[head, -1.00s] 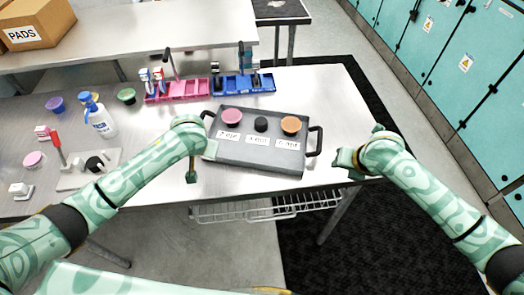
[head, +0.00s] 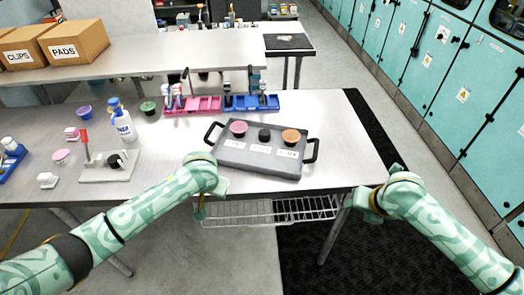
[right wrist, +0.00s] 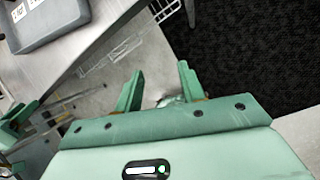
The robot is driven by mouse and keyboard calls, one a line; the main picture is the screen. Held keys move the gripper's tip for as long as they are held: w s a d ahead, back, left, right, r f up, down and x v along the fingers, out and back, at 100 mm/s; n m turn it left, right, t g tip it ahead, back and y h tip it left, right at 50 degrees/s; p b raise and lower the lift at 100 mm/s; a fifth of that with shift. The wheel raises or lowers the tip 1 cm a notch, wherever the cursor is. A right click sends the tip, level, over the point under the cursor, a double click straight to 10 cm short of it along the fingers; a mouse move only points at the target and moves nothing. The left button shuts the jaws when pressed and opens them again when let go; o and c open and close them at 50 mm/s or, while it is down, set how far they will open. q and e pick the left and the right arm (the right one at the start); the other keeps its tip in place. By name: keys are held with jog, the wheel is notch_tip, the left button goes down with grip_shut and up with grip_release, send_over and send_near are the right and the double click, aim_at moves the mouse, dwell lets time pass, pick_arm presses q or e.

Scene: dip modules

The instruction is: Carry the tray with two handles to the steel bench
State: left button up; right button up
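The grey tray (head: 262,161) with two black handles lies on the steel bench (head: 335,120). It carries a pink pot (head: 238,128), a black pot (head: 264,135) and an orange pot (head: 291,137), with white labels in front of them. Part of the tray also shows in the right wrist view (right wrist: 45,30). My left gripper (head: 201,208) is at the bench's front edge, below and left of the tray, apart from it; its fingers are unclear. My right gripper (right wrist: 160,85) is open and empty, off the bench's front edge to the right of the tray (head: 350,200).
Pink and blue racks (head: 250,103) stand behind the tray. A spray bottle (head: 122,122), bowls and a board with a red-handled item (head: 108,168) are at left. A wire shelf (head: 270,211) hangs under the bench. Another bench with cardboard boxes (head: 75,42) stands behind; teal lockers (head: 445,75) line the right.

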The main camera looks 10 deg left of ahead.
jog(key=v, duration=0.8)
jog(key=shift+r, duration=0.5)
